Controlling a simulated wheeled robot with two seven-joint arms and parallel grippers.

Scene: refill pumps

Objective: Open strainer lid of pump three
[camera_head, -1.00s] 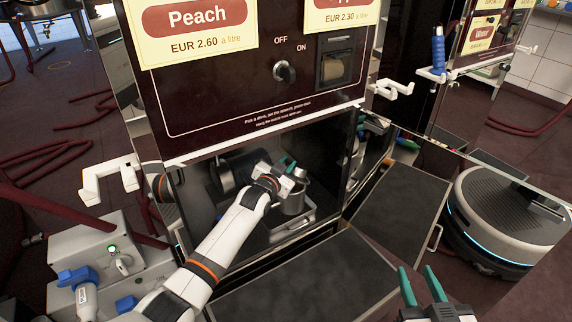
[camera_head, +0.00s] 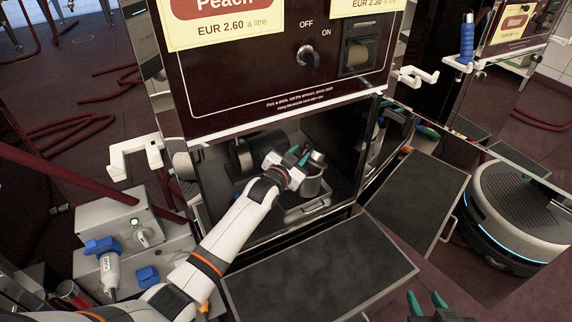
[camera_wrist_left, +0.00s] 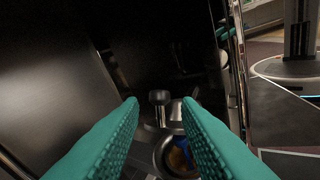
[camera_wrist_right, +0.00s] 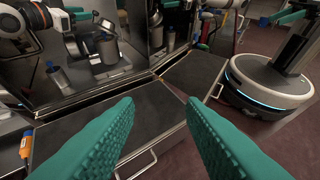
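Inside the open cabinet of the pump, a metal strainer pot (camera_head: 314,184) stands in front of a dark motor (camera_head: 250,152). A small round metal knob (camera_head: 317,157) shows at its top. In the left wrist view the knob (camera_wrist_left: 160,98) lies between the fingertips, beyond them, above a round metal rim (camera_wrist_left: 172,158) with brown and blue inside. My left gripper (camera_head: 298,156) is open beside the pot top, holding nothing. My right gripper (camera_head: 427,302) is open and empty, outside the cabinet, low at the right.
A dark flap (camera_head: 320,280) lies lowered before the cabinet, with another (camera_head: 418,200) to its right. A white hook (camera_head: 135,157) and a grey switch box (camera_head: 135,235) are at the left. A round robot base (camera_head: 520,215) stands at the right.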

